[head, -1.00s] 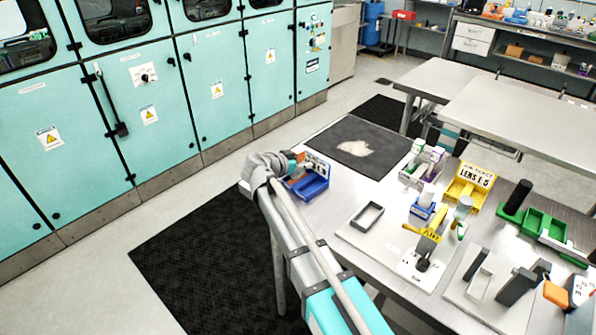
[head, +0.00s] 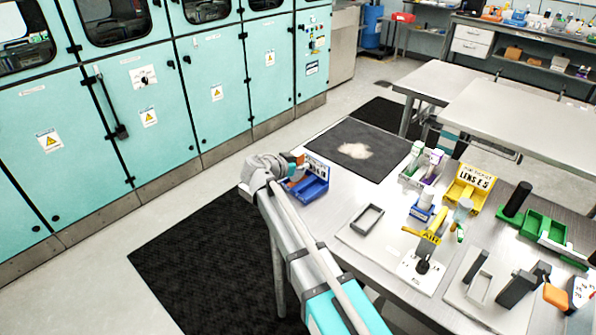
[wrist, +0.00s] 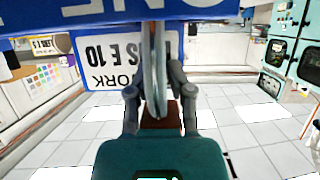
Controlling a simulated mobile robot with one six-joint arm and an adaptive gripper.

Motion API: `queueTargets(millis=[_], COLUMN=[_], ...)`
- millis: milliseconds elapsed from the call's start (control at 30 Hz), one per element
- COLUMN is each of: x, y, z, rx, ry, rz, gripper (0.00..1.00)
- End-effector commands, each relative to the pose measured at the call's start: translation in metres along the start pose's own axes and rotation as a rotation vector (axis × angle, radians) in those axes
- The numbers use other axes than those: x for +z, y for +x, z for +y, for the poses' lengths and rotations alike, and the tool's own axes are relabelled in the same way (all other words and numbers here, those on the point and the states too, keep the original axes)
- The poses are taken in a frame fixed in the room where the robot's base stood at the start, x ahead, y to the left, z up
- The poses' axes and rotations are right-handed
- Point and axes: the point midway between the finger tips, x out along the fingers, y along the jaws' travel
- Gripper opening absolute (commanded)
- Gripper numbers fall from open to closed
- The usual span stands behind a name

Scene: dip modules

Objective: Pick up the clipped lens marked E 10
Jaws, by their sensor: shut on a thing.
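In the wrist view, my gripper (wrist: 158,98) is shut on the clipped lens (wrist: 153,62). The lens shows edge-on as a thin grey disc standing up between the fingers, with a brown clip at its base. Its own marking cannot be read. Behind it is the label of a blue bin (wrist: 60,12), upside down, reading "E 10". In the head view, my gripper (head: 292,168) is just left of the blue bin (head: 312,188), at the table's left end. An orange-brown piece shows at its tip.
A dark mat (head: 375,138) lies behind the bin. To the right are a yellow bin (head: 468,186) marked LENS E 5, a yellow AIR tool (head: 428,238) and green trays (head: 541,225). An empty grey frame (head: 367,218) lies nearer. Teal cabinets (head: 225,90) stand at left.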

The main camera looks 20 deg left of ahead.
Motion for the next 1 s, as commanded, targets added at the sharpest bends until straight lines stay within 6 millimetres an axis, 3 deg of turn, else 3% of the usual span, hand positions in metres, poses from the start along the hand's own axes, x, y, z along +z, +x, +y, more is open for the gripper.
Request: queueTargets(millis=[367,733,1000], x=[-0.006,-0.033,-0.057], y=[-0.002,-0.013,-0.037], z=[0.0,0.0,0.025], rx=[0.001,0.001,0.001], ry=[0.0,0.0,0.001], rz=[0.0,0.0,0.0], gripper=[0.0,0.0,0.0])
